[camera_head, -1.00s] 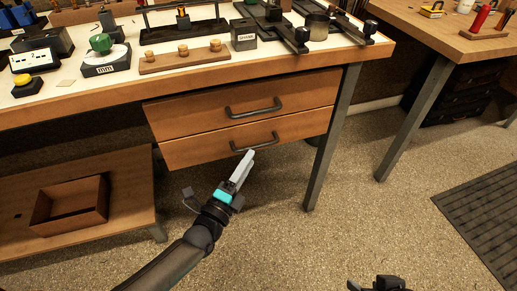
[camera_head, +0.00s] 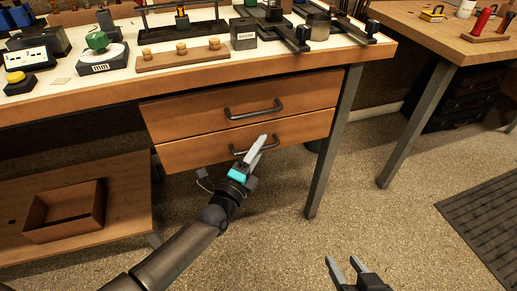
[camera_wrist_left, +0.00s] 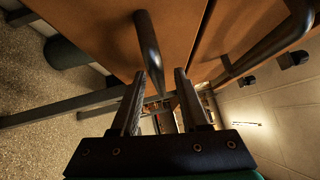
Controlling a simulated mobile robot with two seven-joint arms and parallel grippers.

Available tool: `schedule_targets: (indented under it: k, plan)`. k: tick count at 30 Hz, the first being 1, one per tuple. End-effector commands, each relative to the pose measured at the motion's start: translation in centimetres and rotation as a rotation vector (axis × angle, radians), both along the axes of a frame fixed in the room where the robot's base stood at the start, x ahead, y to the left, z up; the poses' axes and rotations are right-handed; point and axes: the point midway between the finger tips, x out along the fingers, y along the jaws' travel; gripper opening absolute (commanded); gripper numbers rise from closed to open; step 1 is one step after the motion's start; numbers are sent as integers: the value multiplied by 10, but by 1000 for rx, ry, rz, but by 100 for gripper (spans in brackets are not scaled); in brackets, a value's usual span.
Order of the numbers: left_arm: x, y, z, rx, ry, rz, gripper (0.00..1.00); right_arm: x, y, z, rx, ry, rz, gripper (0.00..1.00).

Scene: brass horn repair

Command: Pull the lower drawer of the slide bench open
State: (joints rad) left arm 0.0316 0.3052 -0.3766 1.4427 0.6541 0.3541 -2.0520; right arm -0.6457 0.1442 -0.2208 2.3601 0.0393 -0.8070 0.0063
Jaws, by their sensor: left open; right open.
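The lower drawer (camera_head: 195,154) of the slide bench has a wooden front and a dark bar handle (camera_head: 234,150). Its front looks flush with the upper drawer's, so it appears shut. My left gripper (camera_head: 258,143) is at this handle and hides part of the bar in the head view. In the left wrist view the fingers of my left gripper (camera_wrist_left: 160,75) are apart, and the handle bar (camera_wrist_left: 149,45) runs down into the gap between them. I cannot tell whether they touch it. My right gripper (camera_head: 343,262) is open and empty over the floor at the bottom.
The upper drawer (camera_head: 190,117) with its own handle (camera_head: 253,111) is just above. A bench leg (camera_head: 327,160) stands to the right of the drawers. A low shelf with an open wooden box (camera_head: 65,225) is at left. The floor in front is clear.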

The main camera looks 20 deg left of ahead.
Motion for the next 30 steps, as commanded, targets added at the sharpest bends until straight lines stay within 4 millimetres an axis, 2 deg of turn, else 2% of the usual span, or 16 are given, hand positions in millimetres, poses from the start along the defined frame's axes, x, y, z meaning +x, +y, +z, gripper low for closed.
schedule_targets:
  k: [6, 18, 30]
  plan:
    - [0, 0, 0, 0, 0, 0, 44, 0, 0, 0, 1, 0, 1, 50]
    - [0, 0, 0, 0, 0, 0, 0, 0, 0, 0, 0, 1, 0, 50]
    - [0, 0, 0, 0, 0, 0, 0, 0, 0, -1, -1, 3, 0, 50]
